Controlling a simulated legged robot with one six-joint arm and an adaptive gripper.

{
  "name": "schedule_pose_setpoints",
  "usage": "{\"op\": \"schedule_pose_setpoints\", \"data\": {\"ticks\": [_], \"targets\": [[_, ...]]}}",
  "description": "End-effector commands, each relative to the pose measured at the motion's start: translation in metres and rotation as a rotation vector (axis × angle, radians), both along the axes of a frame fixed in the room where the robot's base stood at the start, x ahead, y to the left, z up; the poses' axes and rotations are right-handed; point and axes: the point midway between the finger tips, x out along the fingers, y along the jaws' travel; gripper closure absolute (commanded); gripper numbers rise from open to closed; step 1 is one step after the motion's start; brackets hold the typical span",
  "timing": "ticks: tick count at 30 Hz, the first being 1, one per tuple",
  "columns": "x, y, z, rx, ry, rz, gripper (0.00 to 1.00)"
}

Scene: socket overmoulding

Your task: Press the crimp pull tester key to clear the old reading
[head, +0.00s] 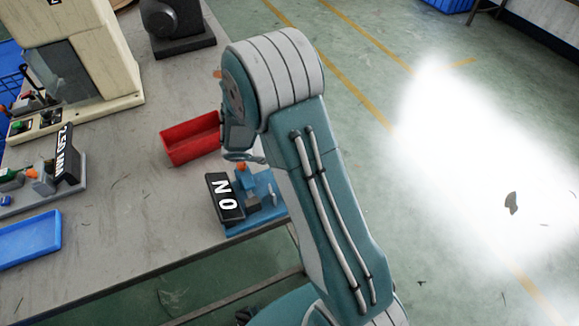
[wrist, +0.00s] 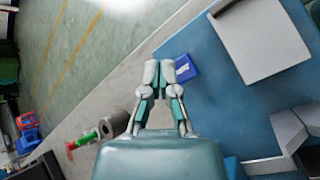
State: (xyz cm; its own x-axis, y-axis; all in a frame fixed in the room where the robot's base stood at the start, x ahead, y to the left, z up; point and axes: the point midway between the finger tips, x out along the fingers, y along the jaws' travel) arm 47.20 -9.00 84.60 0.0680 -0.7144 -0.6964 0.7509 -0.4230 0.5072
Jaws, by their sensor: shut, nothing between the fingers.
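The crimp pull tester (head: 262,190) is a blue device near the table's front edge, with a black display (head: 225,198) showing "0 N". In the wrist view its blue base (wrist: 215,110) fills the right side, with a pale grey block (wrist: 262,40) on it. A small darker blue block with a white mark, which looks like the key (wrist: 187,66), stands on the base. My gripper (wrist: 167,72) is shut and empty, its fingertips right beside that block's left side. I cannot tell whether they touch it. In the head view my arm hides the fingertips and part of the tester.
A red tray (head: 190,138) lies behind the tester.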

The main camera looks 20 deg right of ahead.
Motion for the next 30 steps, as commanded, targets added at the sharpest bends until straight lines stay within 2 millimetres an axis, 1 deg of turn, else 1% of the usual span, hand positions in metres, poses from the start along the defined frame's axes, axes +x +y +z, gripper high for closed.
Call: {"op": "schedule_pose_setpoints", "data": {"ticks": [6, 13, 30], "targets": [[0.0, 0.0, 0.02, -0.001, -0.002, -0.001, 1.0], [0.0, 0.0, 0.037, -0.001, -0.001, 0.001, 1.0], [0.0, 0.0, 0.038, -0.001, 0.001, 0.0, 1.0]]}}
